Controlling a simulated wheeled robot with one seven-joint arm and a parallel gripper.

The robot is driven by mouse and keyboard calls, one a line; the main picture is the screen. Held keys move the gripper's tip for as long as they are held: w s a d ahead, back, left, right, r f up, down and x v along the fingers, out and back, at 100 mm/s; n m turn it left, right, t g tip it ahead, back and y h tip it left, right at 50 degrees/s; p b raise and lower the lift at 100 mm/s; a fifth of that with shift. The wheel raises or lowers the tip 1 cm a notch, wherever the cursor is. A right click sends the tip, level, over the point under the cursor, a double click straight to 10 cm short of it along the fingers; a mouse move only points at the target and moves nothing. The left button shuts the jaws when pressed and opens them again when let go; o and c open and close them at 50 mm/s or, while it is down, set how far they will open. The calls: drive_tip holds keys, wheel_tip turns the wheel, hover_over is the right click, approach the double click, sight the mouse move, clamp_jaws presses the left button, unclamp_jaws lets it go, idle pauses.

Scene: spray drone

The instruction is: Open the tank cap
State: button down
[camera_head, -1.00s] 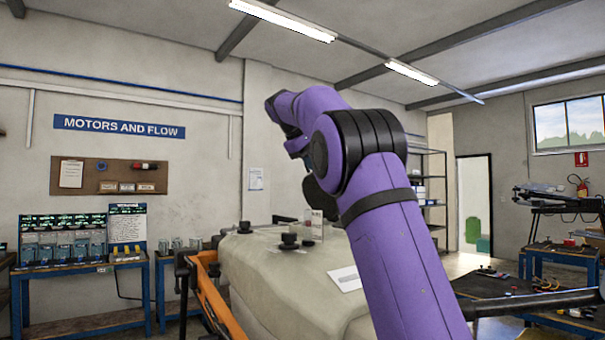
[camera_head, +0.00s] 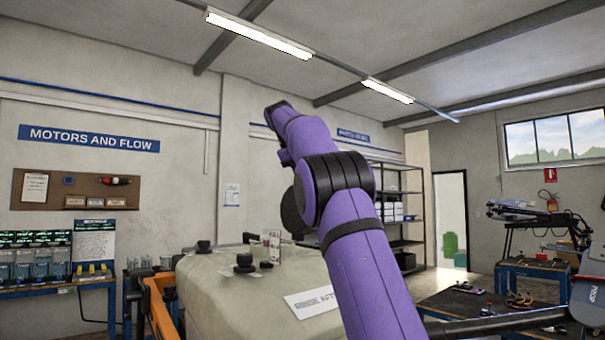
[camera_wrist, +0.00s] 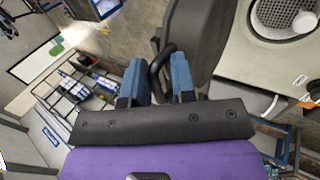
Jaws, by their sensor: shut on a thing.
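The tank (camera_head: 225,290) is a large beige body in the head view, with label plates and small black fittings on top. In the wrist view, my gripper (camera_wrist: 160,72) has two blue fingers shut on the black loop handle of the dark tank cap (camera_wrist: 200,30). The cap stands tilted up on edge beside the round tank opening (camera_wrist: 285,14), which is uncovered and shows a pale mesh strainer inside. Whether a hinge joins cap and tank is hidden. In the head view, my purple arm hides the fingers.
An orange frame (camera_head: 160,308) stands left of the tank. A workbench (camera_head: 537,270) with tools and a drone-like machine is at the right. Dark shelving (camera_head: 397,215) stands behind my arm. Open floor lies near the doorway (camera_head: 450,220).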

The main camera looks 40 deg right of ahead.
drive_tip(key=shift+w+f, duration=0.1)
drive_tip(key=shift+f, duration=0.35)
drive_tip(key=c, duration=1.2)
unclamp_jaws()
drive_tip(key=shift+d, duration=0.1)
drive_tip(key=shift+r, duration=0.15)
drive_tip(key=shift+a+r, duration=0.35)
drive_tip(key=shift+r, duration=0.15)
drive_tip(key=a+r, duration=0.3)
drive_tip(key=a, duration=1.1)
drive_tip(key=shift+r, duration=0.25)
